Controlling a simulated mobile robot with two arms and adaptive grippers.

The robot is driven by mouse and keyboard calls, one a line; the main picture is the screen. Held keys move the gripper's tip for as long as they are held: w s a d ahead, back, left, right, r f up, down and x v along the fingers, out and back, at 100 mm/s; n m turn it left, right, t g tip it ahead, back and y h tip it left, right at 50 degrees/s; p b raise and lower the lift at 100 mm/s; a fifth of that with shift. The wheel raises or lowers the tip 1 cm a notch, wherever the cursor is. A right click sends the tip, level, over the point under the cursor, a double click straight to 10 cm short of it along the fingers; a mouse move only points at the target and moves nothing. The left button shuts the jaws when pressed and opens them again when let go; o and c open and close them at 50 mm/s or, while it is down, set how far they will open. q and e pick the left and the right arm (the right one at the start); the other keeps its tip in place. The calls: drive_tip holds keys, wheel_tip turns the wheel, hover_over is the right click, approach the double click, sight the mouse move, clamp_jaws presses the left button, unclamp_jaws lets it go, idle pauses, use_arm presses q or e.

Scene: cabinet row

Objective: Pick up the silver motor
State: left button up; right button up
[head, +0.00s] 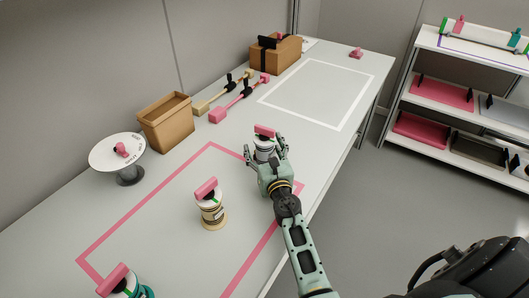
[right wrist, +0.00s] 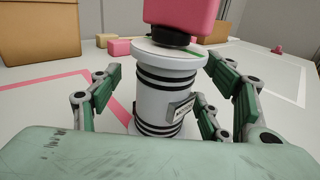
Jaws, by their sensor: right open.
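The silver motor (head: 264,146) stands upright on the table near the far right corner of the pink outline. In the right wrist view the motor (right wrist: 162,100) is a pale cylinder with black bands, a small label and a pink block (right wrist: 185,18) on top. My right gripper (head: 268,155) is open, with its fingers on both sides of the motor. In the right wrist view the fingers (right wrist: 165,95) appear spread, with gaps between them and the motor's sides. My left gripper does not show in the head view.
A cream motor (head: 212,214) with a pink top stands inside the pink outline. A teal one (head: 126,284) is at the bottom left. A cardboard bin (head: 166,123), a round white stand (head: 117,152) and pink-headed tools (head: 238,98) line the back. The white outlined area is clear.

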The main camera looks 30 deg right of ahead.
drive_tip(key=c, duration=1.6)
drive_tip(key=shift+r, duration=0.1)
drive_tip(key=shift+c, duration=0.6)
